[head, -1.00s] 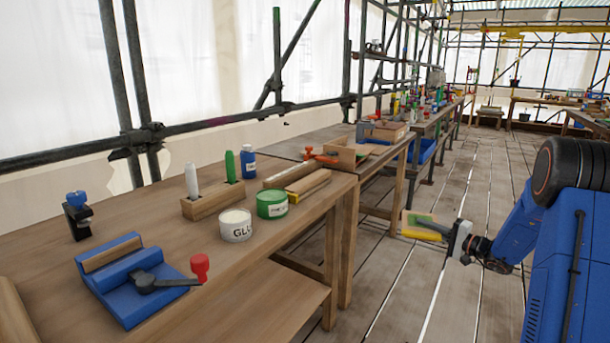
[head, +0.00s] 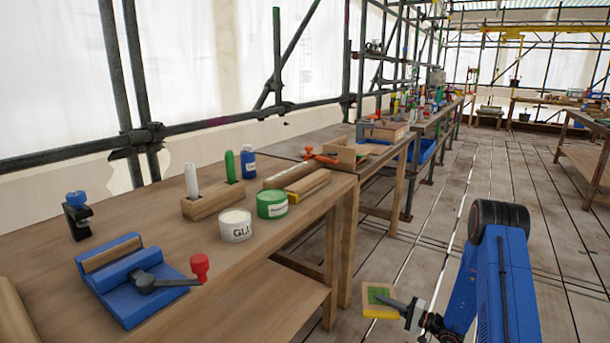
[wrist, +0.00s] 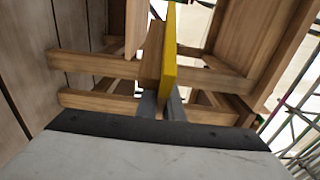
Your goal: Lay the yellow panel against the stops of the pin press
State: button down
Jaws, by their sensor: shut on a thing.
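The yellow panel (head: 380,300) with a green patch on its face is held by my gripper (head: 392,302) low over the floor, right of the bench in the head view. In the wrist view the panel (wrist: 168,55) stands edge-on between the two fingers of my gripper (wrist: 163,105), which is shut on it. A blue fixture (head: 118,296) with a wooden strip, a dark lever and a red knob sits on the near left of the bench; it looks like the pin press. Its stops cannot be told apart clearly. The panel is well apart from it.
The wooden bench (head: 262,222) carries a white glue tin (head: 235,226), a green tin (head: 272,205), a wooden block with markers (head: 212,202), a blue bottle (head: 249,163) and a dark clamp (head: 76,218). Bench legs and a lower shelf stand close by the panel.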

aim_at(381, 309)
jog(key=shift+s+a+f, duration=0.25)
jog(key=shift+a+f, duration=0.05)
jog(key=shift+f, duration=0.3)
jog(key=shift+s+a+f, duration=0.25)
jog(key=shift+a+f, duration=0.05)
jog(key=shift+f, duration=0.25)
jog(key=shift+s+a+f, duration=0.1)
jog(key=shift+a+f, duration=0.05)
jog(key=shift+f, duration=0.1)
jog(key=shift+a, duration=0.15)
jog(key=shift+a+m+t+h, duration=0.15)
jog(key=shift+m+t+h, duration=0.15)
jog(key=shift+m+t, duration=0.2)
jog(key=shift+w+a+r+m+t+h, duration=0.1)
jog(key=shift+m+t+h, duration=0.35)
jog(key=shift+t+h, duration=0.1)
jog(key=shift+w+a+r+m+t+h, duration=0.1)
jog(key=shift+m+t+h, duration=0.35)
jog(key=shift+t, duration=0.1)
jog(key=shift+s+d+f+m+t+h, duration=0.1)
jog(key=shift+d+m+t+h, duration=0.2)
jog(key=shift+m+t+h, duration=0.4)
jog(key=shift+s+d+f+m+t+h, duration=0.1)
jog(key=shift+d+m+t+h, duration=0.25)
jog(key=shift+h, duration=0.55)
jog(key=shift+a, duration=0.1)
jog(key=shift+r, duration=0.1)
